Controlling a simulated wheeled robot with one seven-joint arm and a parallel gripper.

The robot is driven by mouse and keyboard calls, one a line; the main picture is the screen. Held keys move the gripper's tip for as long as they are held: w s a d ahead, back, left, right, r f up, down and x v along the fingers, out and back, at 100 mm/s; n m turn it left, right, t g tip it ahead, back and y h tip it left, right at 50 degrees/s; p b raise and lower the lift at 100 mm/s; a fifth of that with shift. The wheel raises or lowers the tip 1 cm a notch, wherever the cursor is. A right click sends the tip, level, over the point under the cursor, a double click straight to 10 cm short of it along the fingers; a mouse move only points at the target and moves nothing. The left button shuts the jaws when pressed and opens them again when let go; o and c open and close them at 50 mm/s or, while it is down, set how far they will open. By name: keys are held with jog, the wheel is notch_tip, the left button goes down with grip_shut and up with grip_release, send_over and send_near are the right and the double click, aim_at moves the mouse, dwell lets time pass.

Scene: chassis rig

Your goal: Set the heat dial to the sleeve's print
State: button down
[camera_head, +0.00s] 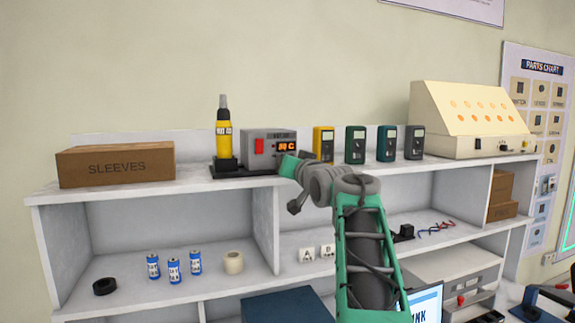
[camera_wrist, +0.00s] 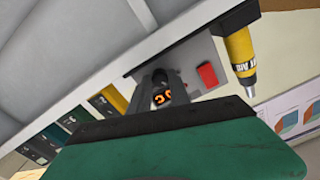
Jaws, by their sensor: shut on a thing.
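The grey heat unit (camera_head: 262,137) stands on the top shelf with a red switch and a small display (camera_head: 286,146) lit orange. I cannot read its figures for sure. The display also shows in the wrist view (camera_wrist: 162,96), partly covered by my fingers. My gripper (camera_head: 284,166) is at the right part of the unit's front, below the display. It is shut on what appears to be the heat dial, which the gripper hides. A brown box marked SLEEVES (camera_head: 116,165) sits at the left; no sleeve or heat print can be made out.
A yellow heat tool (camera_head: 223,130) stands upright left of the unit. Several meters (camera_head: 355,144) stand close on its right, then a cream panel box (camera_head: 470,115).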

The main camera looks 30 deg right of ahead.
jog(key=shift+s+r+m, duration=0.1)
jog(key=shift+r+m, duration=0.2)
dwell(0.4)
jog(key=c, duration=1.5)
grip_release()
jog(key=shift+c, duration=0.2)
jog(key=o, duration=0.3)
jog(key=shift+f, duration=0.2)
jog(key=shift+o, duration=0.2)
jog(key=b+v, duration=0.2)
jog(key=v, duration=0.5)
jog(key=shift+s+b, duration=0.35)
jog(key=shift+a, duration=0.2)
